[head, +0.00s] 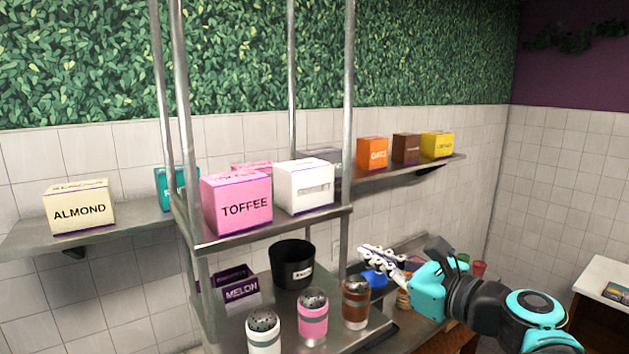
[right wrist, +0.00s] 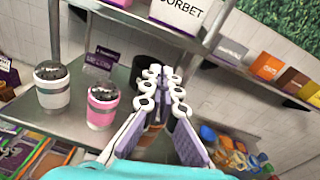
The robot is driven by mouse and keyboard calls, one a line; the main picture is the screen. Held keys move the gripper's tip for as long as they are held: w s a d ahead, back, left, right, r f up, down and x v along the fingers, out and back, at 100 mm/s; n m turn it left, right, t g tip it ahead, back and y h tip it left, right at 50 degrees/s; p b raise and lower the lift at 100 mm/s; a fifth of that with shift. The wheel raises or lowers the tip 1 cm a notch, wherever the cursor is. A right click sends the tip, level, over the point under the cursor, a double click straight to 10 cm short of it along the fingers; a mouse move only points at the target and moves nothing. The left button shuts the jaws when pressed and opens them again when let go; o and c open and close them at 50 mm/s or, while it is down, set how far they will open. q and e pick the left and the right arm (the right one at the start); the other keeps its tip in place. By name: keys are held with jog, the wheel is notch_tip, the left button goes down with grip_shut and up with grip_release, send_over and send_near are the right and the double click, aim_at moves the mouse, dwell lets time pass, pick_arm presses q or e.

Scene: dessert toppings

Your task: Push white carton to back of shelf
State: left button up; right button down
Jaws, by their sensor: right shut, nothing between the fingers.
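The white carton (head: 304,188) stands upright near the front edge of the upper metal shelf (head: 270,235), just right of the pink TOFFEE carton (head: 238,204). Its front label is too small to read in the head view. A white carton marked SORBET (right wrist: 180,12) is cut off at the top of the right wrist view. My right gripper (head: 376,256) is shut and empty, lower than the upper shelf and to the right of the carton, apart from it. In the right wrist view its fingertips (right wrist: 161,74) come together. My left gripper is not in view.
Metal posts (head: 348,110) frame the shelf. Below stand a black container (head: 293,265), a MELON carton (head: 238,285) and white, pink and brown shakers (head: 313,318). A wall shelf holds ALMOND (head: 80,207), orange (head: 372,153), brown and yellow cartons. Something pink is behind the TOFFEE carton.

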notch_tip(320, 180, up, 5)
jog(key=w+m+p, duration=0.1)
jog(key=m, duration=0.1)
jog(key=p, duration=0.3)
send_near(316, 197)
jog(key=shift+t+y, duration=0.3)
jog(key=x, duration=0.6)
jog(key=shift+w+a+f, duration=0.2)
jog(key=shift+f, duration=0.15)
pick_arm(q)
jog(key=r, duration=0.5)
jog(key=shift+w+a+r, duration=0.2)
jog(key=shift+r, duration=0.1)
pick_arm(e)
jog(key=shift+w+a, duration=0.1)
jog(key=shift+w, duration=0.05)
jog(key=x, duration=1.1)
jog(key=shift+w+f, duration=0.1)
jog(key=shift+f, duration=0.05)
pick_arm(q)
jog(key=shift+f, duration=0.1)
